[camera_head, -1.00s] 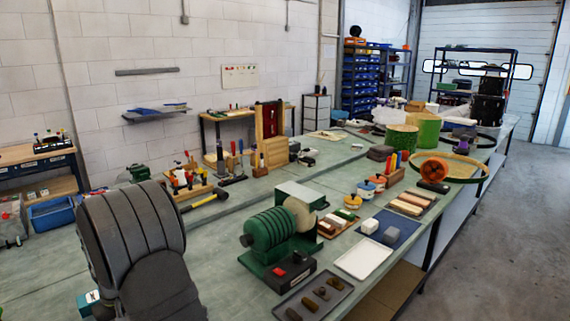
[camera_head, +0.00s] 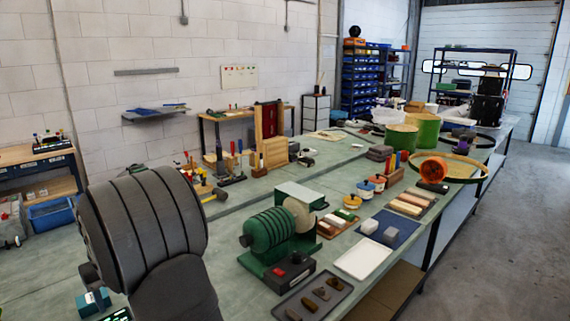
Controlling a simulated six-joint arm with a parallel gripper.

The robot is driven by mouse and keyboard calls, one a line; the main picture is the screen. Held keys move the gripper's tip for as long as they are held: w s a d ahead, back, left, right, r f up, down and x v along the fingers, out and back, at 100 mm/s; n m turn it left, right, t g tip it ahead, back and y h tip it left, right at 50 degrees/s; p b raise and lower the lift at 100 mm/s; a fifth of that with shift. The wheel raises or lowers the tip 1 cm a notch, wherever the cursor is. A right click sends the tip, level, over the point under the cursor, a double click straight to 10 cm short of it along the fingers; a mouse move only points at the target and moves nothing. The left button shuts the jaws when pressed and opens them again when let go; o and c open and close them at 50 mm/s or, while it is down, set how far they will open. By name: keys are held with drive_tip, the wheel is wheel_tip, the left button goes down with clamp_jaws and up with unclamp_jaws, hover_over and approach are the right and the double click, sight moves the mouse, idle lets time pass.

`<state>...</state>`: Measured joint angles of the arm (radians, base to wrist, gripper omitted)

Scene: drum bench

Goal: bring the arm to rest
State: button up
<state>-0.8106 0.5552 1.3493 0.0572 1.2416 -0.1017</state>
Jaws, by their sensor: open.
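My arm (camera_head: 150,225) fills the lower left as a large dark grey ribbed link, standing over the near left of the bench. My gripper does not show in this view, so its jaws and anything between them cannot be seen. A small teal piece (camera_head: 93,302) shows beside the arm at the lower left; I cannot tell what it belongs to. The arm hides part of the bench and of the yellow-handled hammer (camera_head: 216,195).
A green grinding machine (camera_head: 270,231) stands right of my arm. Tool racks and drums stand farther back. Bare bench (camera_head: 235,290) lies between arm and machine.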

wheel_tip(320, 180, up, 6)
drive_tip(key=f, duration=1.8)
drive_tip(key=shift+s+a+f, duration=0.1)
drive_tip(key=shift+s+a, duration=0.05)
drive_tip(key=shift+s, duration=0.15)
drive_tip(key=shift+m, duration=0.5)
drive_tip(key=m, duration=0.5)
wheel_tip(320, 180, up, 10)
drive_tip(key=shift+d+r, duration=0.2)
drive_tip(key=shift+d, duration=0.05)
drive_tip(key=shift+o, duration=0.2)
drive_tip(key=shift+w, duration=0.1)
